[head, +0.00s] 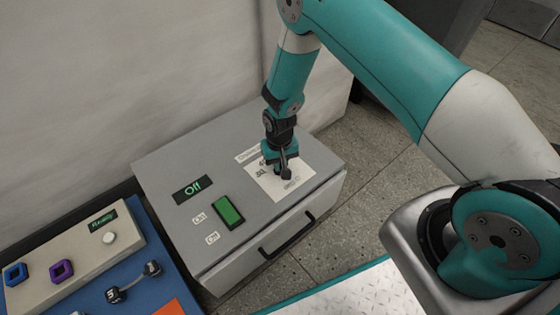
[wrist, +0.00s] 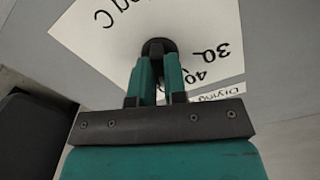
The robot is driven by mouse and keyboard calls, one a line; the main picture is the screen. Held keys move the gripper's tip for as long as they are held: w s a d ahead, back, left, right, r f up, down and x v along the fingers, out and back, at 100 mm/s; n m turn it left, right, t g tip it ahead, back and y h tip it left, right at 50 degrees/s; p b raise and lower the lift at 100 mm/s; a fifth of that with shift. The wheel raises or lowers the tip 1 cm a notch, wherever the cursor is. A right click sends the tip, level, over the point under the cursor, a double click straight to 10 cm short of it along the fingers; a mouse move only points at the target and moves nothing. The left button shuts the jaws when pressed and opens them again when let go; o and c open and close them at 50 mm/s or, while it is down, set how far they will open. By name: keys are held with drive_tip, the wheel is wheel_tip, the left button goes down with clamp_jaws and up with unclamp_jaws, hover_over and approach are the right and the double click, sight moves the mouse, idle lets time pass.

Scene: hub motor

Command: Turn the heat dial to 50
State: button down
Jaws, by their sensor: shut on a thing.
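The heat dial is a small dark knob (wrist: 158,47) on a white printed card (wrist: 95,35) on top of a grey box. In the wrist view my gripper (wrist: 158,62) has its teal fingers closed on either side of the knob. Numbers 30 and 40 show on the card to the right of the knob; the rest of the scale is hidden, and I cannot tell where the dial points. In the head view my gripper (head: 285,168) reaches down onto the card (head: 298,183) and hides most of the dial.
The grey box (head: 165,160) has a display reading Off (head: 192,189), a green switch (head: 228,211) and a front drawer with a black handle (head: 288,238). At left, a beige panel (head: 80,262) and a dark dumbbell-shaped part (head: 133,283) are on a blue surface (head: 165,265).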

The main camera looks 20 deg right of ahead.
drive_tip(key=shift+w, duration=0.1)
drive_tip(key=c, duration=1.2)
unclamp_jaws()
drive_tip(key=shift+o, duration=0.2)
wheel_tip(320, 180, up, 18)
drive_tip(key=p, duration=0.6)
drive_tip(key=shift+f, duration=0.25)
drive_tip(key=shift+r, duration=0.1)
